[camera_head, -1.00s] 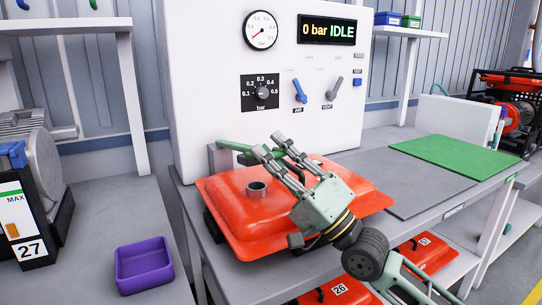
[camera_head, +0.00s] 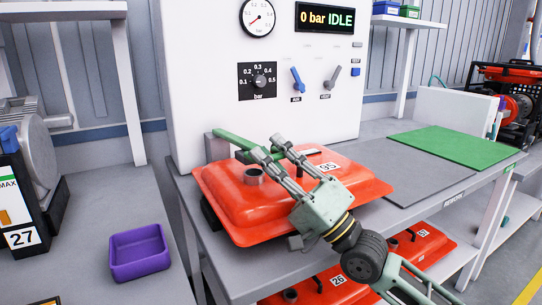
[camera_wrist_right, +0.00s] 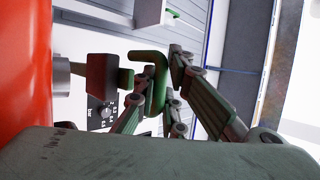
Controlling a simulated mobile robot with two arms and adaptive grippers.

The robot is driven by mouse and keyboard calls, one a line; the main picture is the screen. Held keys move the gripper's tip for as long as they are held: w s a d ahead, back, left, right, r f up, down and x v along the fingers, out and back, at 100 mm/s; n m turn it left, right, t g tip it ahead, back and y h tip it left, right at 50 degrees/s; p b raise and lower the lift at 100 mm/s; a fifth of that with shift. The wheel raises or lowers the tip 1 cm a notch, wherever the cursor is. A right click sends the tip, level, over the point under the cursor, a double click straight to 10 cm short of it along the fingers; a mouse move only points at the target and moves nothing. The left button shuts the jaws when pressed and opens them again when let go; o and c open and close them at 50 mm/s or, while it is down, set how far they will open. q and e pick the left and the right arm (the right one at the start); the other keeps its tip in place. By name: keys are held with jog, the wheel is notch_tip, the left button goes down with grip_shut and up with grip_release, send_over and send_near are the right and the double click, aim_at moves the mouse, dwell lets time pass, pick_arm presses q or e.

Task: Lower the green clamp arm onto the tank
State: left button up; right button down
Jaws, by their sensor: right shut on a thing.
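My right gripper (camera_head: 268,148) is shut on the green clamp arm's front end above the tank. I cannot tell whether the clamp touches the tank. My left gripper is out of view.
The white panel (camera_head: 200,60) stands close behind the tank, with knobs, a gauge and a display reading 0 bar IDLE. A grey mat and a green mat (camera_head: 455,150) lie clear at right. A purple bin (camera_head: 140,255) stands left. More tanks lie on the shelf below.

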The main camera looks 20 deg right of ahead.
dwell(0.3)
jog(key=c, duration=1.8)
grip_release()
jog(key=shift+s, duration=0.1)
jog(key=v, duration=1.2)
jog(key=shift+c, duration=0.3)
